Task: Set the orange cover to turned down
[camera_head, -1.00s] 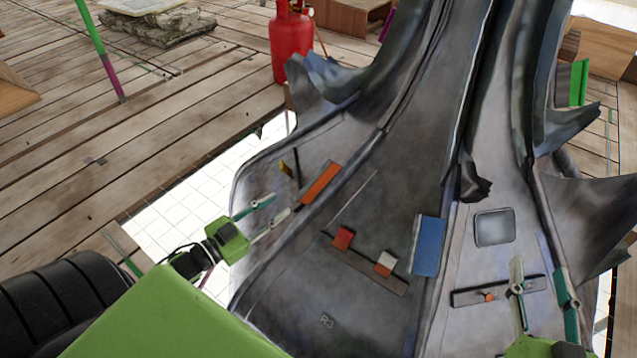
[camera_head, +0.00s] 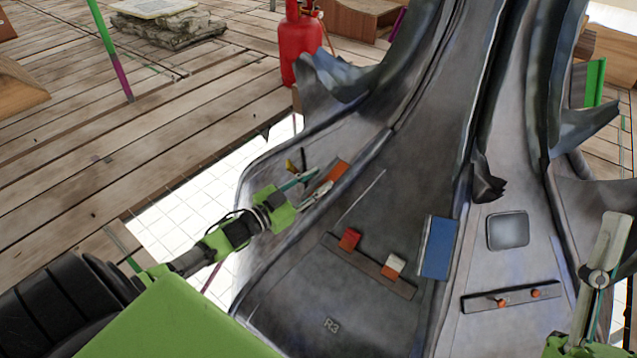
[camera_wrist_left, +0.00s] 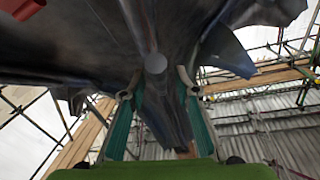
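The orange cover (camera_head: 337,171) is a flat orange strip on the left part of the dark metal panel, slanting up to the right. Its lower end is partly hidden by my left gripper (camera_head: 322,179). That gripper's fingers are apart, with the tips at or just in front of the cover; I cannot tell whether they touch it. My right gripper (camera_head: 608,235) is at the lower right edge, partly cut off, away from the cover.
A rail with a red block (camera_head: 350,239) and a white-and-orange block (camera_head: 394,265) is mid-panel, beside a blue plate (camera_head: 438,247). A rail with orange knobs (camera_head: 535,293) is at right. A small yellow-and-black piece (camera_head: 291,166) stands left of the cover. A red gas bottle (camera_head: 301,45) stands behind.

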